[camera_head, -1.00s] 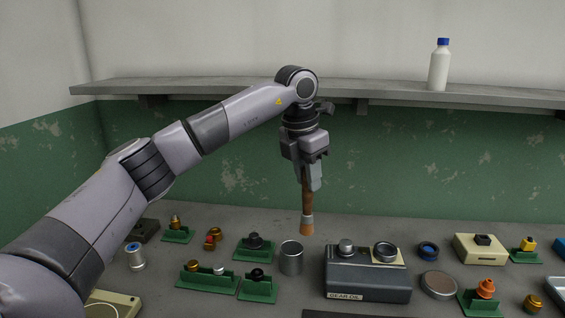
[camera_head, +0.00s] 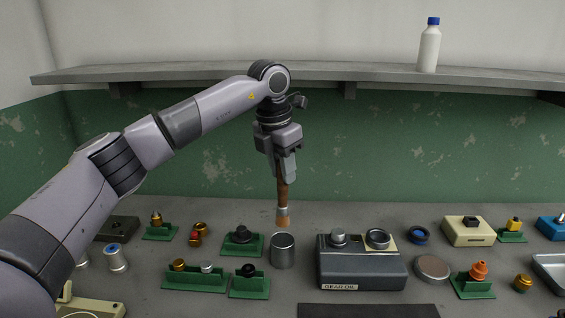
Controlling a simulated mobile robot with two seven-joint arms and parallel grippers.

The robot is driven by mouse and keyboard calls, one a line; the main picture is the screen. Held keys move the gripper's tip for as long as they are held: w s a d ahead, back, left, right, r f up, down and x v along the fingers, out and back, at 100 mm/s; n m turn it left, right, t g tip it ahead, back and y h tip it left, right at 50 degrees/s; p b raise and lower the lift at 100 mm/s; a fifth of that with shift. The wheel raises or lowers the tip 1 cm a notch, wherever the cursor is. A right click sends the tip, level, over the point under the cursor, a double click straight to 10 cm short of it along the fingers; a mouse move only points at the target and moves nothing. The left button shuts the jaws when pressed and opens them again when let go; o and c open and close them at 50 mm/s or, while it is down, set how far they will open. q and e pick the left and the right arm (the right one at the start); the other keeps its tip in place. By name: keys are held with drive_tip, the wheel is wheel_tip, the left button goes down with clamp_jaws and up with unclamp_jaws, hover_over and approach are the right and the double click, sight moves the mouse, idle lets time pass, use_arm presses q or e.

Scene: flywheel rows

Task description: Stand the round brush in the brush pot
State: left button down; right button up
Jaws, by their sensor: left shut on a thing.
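The round brush (camera_head: 283,197) has a brown handle, a metal band and tan bristles. It hangs upright, bristles down, from my left gripper (camera_head: 284,178), which is shut on its handle. The brush pot looks to be the grey metal cylinder (camera_head: 282,252) on the bench. The bristle tip shows just above the pot's rim in the picture; I cannot tell whether it is over the opening or behind it. My right gripper is not in view.
A grey box labelled for oil (camera_head: 361,268) stands right of the pot. Green stands (camera_head: 243,244) with knobs are close on the left. A round tin (camera_head: 432,268) lies farther right. A shelf (camera_head: 330,71) with a white bottle (camera_head: 429,48) runs along the wall.

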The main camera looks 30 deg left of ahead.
sight(283, 205)
use_arm(q)
drive_tip(key=shift+f+b, duration=1.55)
drive_tip(key=shift+f, duration=0.4)
drive_tip(key=shift+f+b, duration=1.35)
drive_tip(key=shift+f, duration=1.25)
drive_tip(key=c, duration=0.8)
unclamp_jaws()
drive_tip(key=shift+c, duration=0.2)
drive_tip(key=r, duration=0.2)
drive_tip(key=s+r, duration=0.1)
drive_tip(key=r, duration=0.4)
drive_tip(key=shift+s+a, duration=0.15)
